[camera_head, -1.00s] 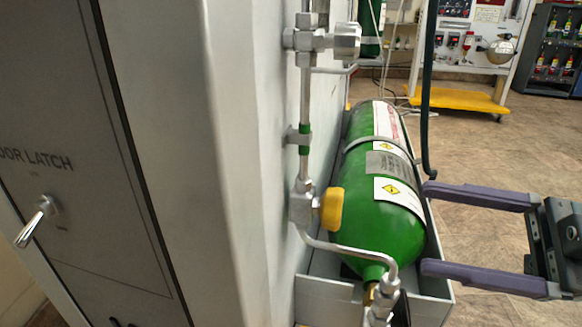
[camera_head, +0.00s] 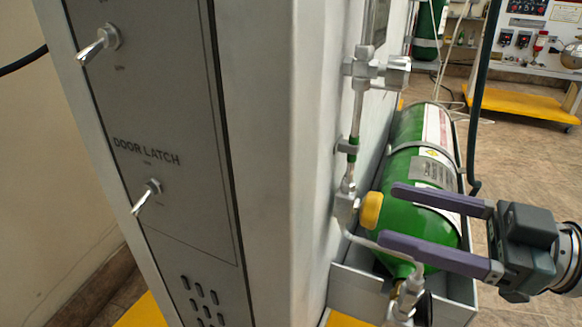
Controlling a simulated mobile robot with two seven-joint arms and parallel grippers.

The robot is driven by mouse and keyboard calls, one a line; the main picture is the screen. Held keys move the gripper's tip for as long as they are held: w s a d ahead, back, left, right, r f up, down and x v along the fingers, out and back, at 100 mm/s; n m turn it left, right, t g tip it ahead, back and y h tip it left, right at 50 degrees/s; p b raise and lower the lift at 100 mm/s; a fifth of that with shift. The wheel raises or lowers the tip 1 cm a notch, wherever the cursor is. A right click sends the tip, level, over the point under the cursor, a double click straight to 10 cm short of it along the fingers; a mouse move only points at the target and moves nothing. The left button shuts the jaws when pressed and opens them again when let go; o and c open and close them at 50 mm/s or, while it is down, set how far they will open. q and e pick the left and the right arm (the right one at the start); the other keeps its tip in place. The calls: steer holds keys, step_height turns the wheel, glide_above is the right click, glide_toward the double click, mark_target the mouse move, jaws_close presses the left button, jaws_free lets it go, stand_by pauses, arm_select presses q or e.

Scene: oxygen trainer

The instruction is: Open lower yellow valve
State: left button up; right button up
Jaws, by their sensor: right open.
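The lower yellow valve (camera_head: 371,211) is a small yellow knob on a metal fitting of the pipe along the cabinet's right side. It sits beside the green gas cylinder (camera_head: 392,222). My right gripper (camera_head: 387,214) comes in from the right with two purple fingers, open and empty. In the picture its fingertips lie just right of the knob, one above and one below its level. The fingers cover part of the cylinder. I cannot tell whether they touch the knob. My left gripper is not in view.
The grey cabinet (camera_head: 265,150) fills the left and middle, with a door latch lever (camera_head: 148,196) and another lever (camera_head: 100,44). A metal valve (camera_head: 397,72) sits higher on the pipe. The cylinder lies in a grey tray (camera_head: 350,290). A dark hose (camera_head: 480,110) hangs at right.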

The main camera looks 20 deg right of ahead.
mark_target(370, 210)
steer(key=shift+x, duration=1.2)
jaws_close()
